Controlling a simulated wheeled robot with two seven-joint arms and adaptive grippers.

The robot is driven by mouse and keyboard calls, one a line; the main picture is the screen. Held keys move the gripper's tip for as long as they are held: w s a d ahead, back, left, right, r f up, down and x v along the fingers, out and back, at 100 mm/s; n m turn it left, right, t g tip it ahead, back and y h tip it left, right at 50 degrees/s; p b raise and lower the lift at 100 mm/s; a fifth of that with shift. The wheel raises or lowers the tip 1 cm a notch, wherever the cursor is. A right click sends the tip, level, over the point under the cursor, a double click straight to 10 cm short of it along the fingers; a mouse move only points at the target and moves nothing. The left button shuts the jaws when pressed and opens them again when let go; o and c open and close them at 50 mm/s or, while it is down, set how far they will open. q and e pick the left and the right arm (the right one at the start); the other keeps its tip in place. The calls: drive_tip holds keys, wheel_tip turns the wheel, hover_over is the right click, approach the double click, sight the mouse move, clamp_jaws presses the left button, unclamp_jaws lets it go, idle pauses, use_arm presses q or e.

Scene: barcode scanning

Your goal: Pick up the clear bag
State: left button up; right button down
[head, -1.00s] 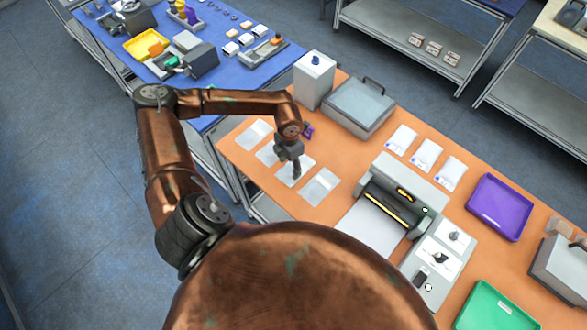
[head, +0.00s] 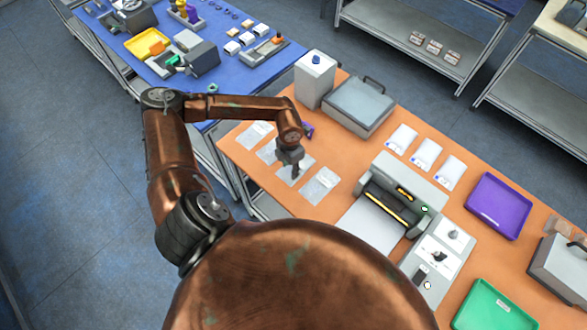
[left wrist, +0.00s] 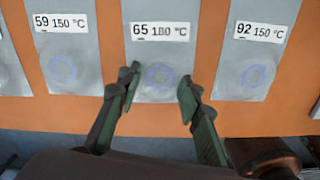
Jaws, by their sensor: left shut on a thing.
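A row of flat clear bags lies near the left edge of the orange table. My left gripper (head: 295,172) is over the third bag (head: 306,163), counted from the back. In the left wrist view, the fingers of my left gripper (left wrist: 158,90) stand on either side of the lower part of a clear bag (left wrist: 160,55) labelled 65, 180 °C. The gripper is shut on this bag, which still lies flat. Beside it lie a bag (left wrist: 65,42) labelled 59, 150 °C, and a bag (left wrist: 257,58) labelled 92, 150 °C. My right gripper is not in view.
A sealing machine (head: 395,203) stands right of the bags. Behind are a grey box (head: 358,105) and a white canister (head: 314,82). White packets (head: 427,153), a purple tray (head: 498,206) and a green tray (head: 485,308) lie farther right. The blue table (head: 262,60) is at the back left.

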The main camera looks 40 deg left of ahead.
use_arm(q)
drive_tip(key=shift+c, duration=0.8)
drive_tip(key=shift+r, duration=0.1)
